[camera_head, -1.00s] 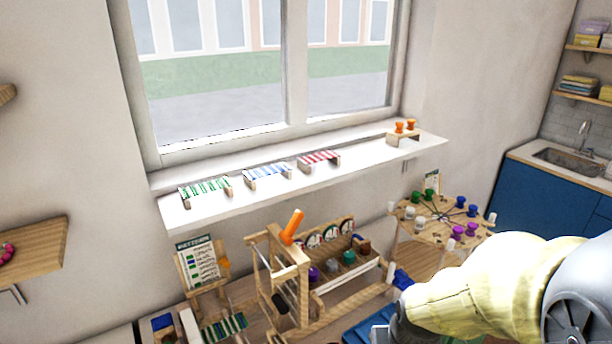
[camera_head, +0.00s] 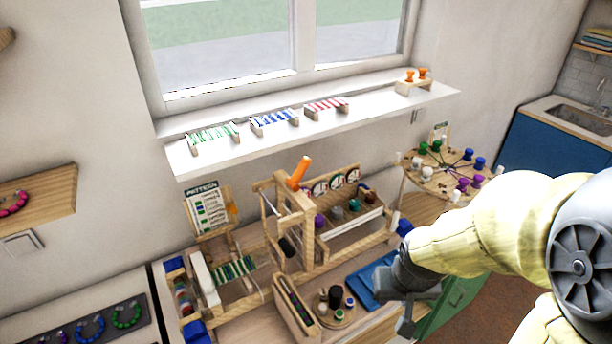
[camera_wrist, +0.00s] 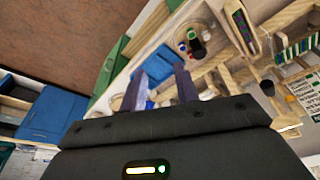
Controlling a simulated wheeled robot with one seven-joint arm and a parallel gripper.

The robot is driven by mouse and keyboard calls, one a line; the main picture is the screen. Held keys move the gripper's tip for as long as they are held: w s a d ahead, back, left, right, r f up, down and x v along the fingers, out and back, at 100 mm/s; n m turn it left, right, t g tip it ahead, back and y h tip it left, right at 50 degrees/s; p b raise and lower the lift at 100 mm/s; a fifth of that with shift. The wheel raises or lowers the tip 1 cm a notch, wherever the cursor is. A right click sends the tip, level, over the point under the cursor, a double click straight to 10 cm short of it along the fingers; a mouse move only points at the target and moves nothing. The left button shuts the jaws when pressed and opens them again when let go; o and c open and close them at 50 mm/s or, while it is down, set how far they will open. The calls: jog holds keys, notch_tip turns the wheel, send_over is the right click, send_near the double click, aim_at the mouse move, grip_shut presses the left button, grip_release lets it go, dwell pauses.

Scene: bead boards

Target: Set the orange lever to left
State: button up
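The orange lever (camera_head: 300,172) stands on top of a wooden frame (camera_head: 306,222) on the workbench, with its upper end leaning to the right in the head view. My gripper (camera_head: 406,312) is low at the right, over the bench's right end near a blue tray, well apart from the lever. In the wrist view, my gripper's two fingers (camera_wrist: 159,88) are spread with a gap between them and nothing held. I cannot make out the orange lever in the wrist view.
A blue tray (camera_head: 372,282) and a round tray of small pots (camera_head: 336,306) lie near my gripper. A pattern card (camera_head: 208,208) stands left of the frame. Dials and pots sit right of it. A white window sill (camera_head: 360,110) juts out above.

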jog(key=w, duration=0.2)
jog(key=w+m+t, duration=0.1)
jog(key=w, duration=0.1)
jog(key=w+d+m+t, duration=0.1)
jog(key=w, duration=0.2)
jog(key=shift+w+f, duration=0.1)
jog(key=shift+f, duration=0.15)
grip_shut()
jog(key=w+a+r+m+t+y+b, duration=0.1)
jog(key=w+m+t+y, duration=0.15)
jog(key=w, duration=0.55)
jog(key=w+a+m+t+y, duration=0.1)
jog(key=w+a+m+t, duration=0.1)
jog(key=w+m+t, duration=0.35)
jog(key=w+a+r+m+y+b, duration=0.1)
jog(key=w+a+r+m+y, duration=0.2)
jog(key=y, duration=0.7)
jog(key=shift+w+a+r+m+t, duration=0.15)
jog(key=shift+w+a+m+t, duration=0.3)
jog(key=shift+a+m, duration=0.6)
jog(key=shift+w+d+m+y, duration=0.1)
jog(key=shift+d+m+y, duration=0.15)
